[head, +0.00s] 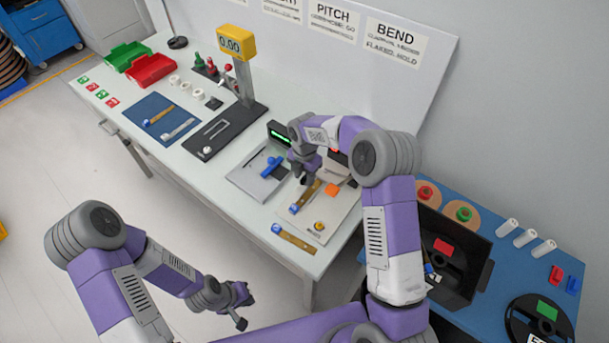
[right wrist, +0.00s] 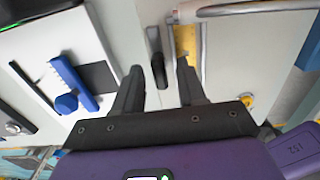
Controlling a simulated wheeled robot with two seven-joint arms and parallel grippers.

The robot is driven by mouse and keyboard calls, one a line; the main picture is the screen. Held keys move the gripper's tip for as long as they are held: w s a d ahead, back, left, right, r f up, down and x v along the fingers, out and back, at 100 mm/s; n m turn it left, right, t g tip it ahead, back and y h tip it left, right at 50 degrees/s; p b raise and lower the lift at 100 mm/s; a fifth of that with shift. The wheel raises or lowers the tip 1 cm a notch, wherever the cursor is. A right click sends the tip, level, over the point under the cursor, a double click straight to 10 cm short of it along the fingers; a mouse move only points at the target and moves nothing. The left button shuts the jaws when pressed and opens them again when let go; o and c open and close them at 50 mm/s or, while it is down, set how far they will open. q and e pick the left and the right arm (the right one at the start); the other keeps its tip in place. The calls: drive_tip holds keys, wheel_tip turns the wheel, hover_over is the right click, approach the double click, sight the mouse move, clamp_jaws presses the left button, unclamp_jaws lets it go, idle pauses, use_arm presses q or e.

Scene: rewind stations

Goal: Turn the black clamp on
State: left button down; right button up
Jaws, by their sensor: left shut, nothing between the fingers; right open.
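My right gripper (head: 305,180) hangs over the white board at the front right of the white table. In the right wrist view my right gripper (right wrist: 158,78) is open and empty, with its fingers apart. A dark grey-black lever (right wrist: 155,50), which looks like the black clamp, stands just beyond and between the fingertips. I see no contact with it. A yellow-brown strip (right wrist: 187,42) lies to its right, partly behind the right finger. In the head view the clamp is hidden or too small to tell from my gripper. My left gripper (head: 240,308) is shut and empty, over the floor before the table.
A blue clamp piece (right wrist: 75,85) sits on the neighbouring plate, left of my right gripper. A yellow knob (right wrist: 247,100) is to the right. Wooden-looking strips (head: 294,238) lie near the table's front edge. A blue table (head: 510,270) with spools and a black box stands at right.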

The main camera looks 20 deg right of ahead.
clamp_jaws()
drive_tip(key=shift+m, duration=0.4)
drive_tip(key=m, duration=0.3)
drive_tip(key=shift+m, duration=0.3)
drive_tip(key=m, duration=0.4)
drive_tip(key=shift+m, duration=0.3)
drive_tip(key=m, duration=0.4)
drive_tip(key=shift+m, duration=2.5)
